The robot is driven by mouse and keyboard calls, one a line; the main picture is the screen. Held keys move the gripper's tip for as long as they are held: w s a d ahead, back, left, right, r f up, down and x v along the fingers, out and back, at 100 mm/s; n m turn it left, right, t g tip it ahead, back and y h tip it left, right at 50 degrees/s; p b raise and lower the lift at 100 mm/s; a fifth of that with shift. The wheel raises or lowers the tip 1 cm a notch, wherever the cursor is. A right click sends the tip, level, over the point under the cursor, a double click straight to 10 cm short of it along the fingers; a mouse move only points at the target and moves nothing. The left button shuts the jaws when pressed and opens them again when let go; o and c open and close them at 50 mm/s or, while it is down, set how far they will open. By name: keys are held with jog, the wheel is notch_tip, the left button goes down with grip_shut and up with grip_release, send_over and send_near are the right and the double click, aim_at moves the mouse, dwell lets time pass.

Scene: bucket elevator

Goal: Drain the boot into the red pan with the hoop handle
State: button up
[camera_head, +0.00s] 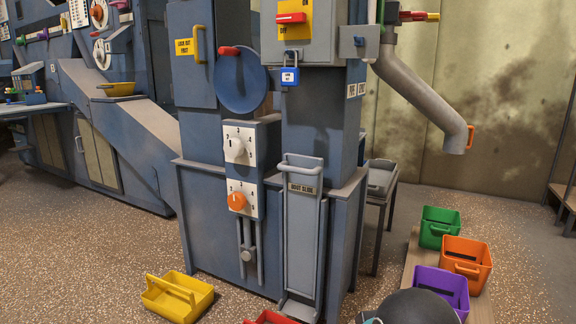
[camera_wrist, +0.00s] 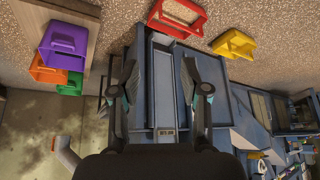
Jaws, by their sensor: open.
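The boot slide (camera_head: 300,240) is a tall grey plate, labelled near its top, on the front of the blue elevator boot (camera_head: 266,228). A grey bar handle (camera_head: 302,160) tops it. The red pan (camera_head: 270,318) shows only its edge at the bottom of the head view, on the floor near the slide's foot.
A yellow pan (camera_head: 178,298) with a handle stands on the floor left of the boot. Green (camera_head: 438,226), orange (camera_head: 467,262) and purple (camera_head: 440,289) bins stand at the right. Two dials (camera_head: 240,145) and a grey spout (camera_head: 425,95) are on the elevator. Open floor lies to the left.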

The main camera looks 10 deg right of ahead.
jog(key=w+d+r+m+t+p, duration=0.1)
jog(key=w+r+m+t+p, duration=0.2)
jog(key=w, duration=0.5)
jog(key=w+d+r+m+t+h+p, duration=0.1)
jog(key=w+r+m, duration=0.3)
jog(key=w, duration=0.3)
jog(key=w+d+r+m+t+p, duration=0.1)
jog(key=w+r+m+t+p, duration=0.2)
jog(key=w, duration=0.5)
jog(key=m+t+y+p, duration=0.3)
jog(key=m+y, duration=0.1)
jog(key=m, duration=0.3)
send_near(296, 171)
jog(key=x, duration=1.1)
jog(key=shift+w, duration=0.25)
grip_shut()
jog(key=shift+b, duration=0.3)
